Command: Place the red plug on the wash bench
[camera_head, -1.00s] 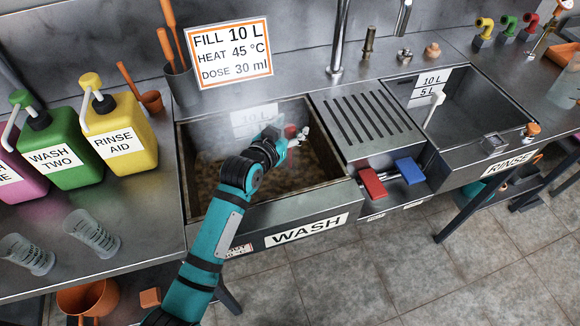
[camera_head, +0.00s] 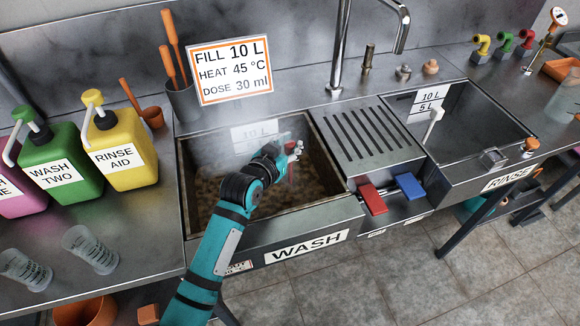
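A small red thing (camera_head: 290,145), probably the red plug, shows at the fingers of my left gripper (camera_head: 293,154), over the wash tank (camera_head: 335,209). It is partly hidden, and I cannot tell whether the fingers hold it or are only beside it. My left arm reaches in from the bottom over the tank's front wall. The bench top (camera_head: 138,232) left of the tank is grey metal. My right gripper is not in view.
Green (camera_head: 62,170) and yellow (camera_head: 121,150) dispensers and two clear measuring cups (camera_head: 90,250) stand on the left bench. A tap (camera_head: 340,50) rises behind the tank. Red (camera_head: 372,199) and blue (camera_head: 410,186) blocks sit right of it. The bench's front middle is clear.

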